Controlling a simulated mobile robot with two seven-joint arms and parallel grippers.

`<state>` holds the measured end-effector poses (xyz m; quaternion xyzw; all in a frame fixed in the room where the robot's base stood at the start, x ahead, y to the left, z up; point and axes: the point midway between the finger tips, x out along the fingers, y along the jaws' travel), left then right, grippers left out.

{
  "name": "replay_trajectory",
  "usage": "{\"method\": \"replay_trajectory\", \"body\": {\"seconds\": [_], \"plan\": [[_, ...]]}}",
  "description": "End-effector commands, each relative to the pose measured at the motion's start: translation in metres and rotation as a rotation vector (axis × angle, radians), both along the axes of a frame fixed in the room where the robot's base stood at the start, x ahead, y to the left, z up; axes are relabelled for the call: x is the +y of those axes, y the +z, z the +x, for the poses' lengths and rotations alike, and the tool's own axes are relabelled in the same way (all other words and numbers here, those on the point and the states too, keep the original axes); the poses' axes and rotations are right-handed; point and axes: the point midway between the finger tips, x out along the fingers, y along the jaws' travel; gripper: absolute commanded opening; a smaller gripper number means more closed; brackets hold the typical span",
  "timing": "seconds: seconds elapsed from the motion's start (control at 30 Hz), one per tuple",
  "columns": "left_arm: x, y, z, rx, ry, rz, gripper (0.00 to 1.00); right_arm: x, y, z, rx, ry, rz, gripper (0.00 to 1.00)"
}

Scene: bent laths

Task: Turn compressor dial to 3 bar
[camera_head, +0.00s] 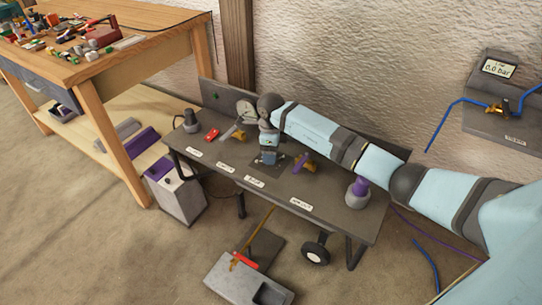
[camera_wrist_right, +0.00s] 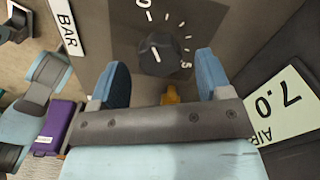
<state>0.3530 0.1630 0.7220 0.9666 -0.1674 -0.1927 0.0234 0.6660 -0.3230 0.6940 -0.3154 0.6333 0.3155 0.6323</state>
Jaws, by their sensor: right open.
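The compressor dial is a round black knob (camera_wrist_right: 157,54) on a dark panel, with white scale ticks running from a 0 to a 5 around it, in the right wrist view. A pale pointer mark shows on the knob, but its exact reading is unclear. My right gripper (camera_wrist_right: 162,66) is open, with its two blue fingers on either side of the knob and apart from it. In the head view my right gripper (camera_head: 268,158) is over the middle of the grey bench (camera_head: 325,195) and hides the dial there. My left gripper is out of view.
A wall unit display (camera_head: 499,68) reads 0.0 bar. A pale label (camera_wrist_right: 285,104) by the dial reads AIR 7.0. A brass-and-purple fitting (camera_head: 304,163), a gauge (camera_head: 247,112) and a purple-topped grey cup (camera_head: 358,191) stand on the bench close to my right arm.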

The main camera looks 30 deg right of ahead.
Motion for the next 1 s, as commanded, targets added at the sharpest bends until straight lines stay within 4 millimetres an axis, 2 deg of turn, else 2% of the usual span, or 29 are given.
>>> {"method": "replay_trajectory", "body": {"seconds": [0.03,0.17,0.47,0.57,0.7,1.0], "plan": [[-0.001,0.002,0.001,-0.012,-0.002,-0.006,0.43,0.000,-0.007,0.000,0.000,-0.001,0.001,0.71],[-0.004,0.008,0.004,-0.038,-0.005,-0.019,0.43,0.000,-0.015,0.000,-0.001,-0.001,0.001,0.71],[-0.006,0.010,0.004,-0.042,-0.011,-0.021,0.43,0.000,-0.017,0.000,-0.001,0.000,0.000,0.71],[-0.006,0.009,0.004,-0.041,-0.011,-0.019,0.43,0.000,-0.017,0.000,-0.001,0.000,0.000,0.53],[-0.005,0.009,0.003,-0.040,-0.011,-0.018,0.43,0.000,-0.017,0.000,-0.001,0.000,0.000,0.22],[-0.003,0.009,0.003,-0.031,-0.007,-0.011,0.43,0.000,-0.016,0.000,-0.001,-0.027,-0.001,0.22]]}}
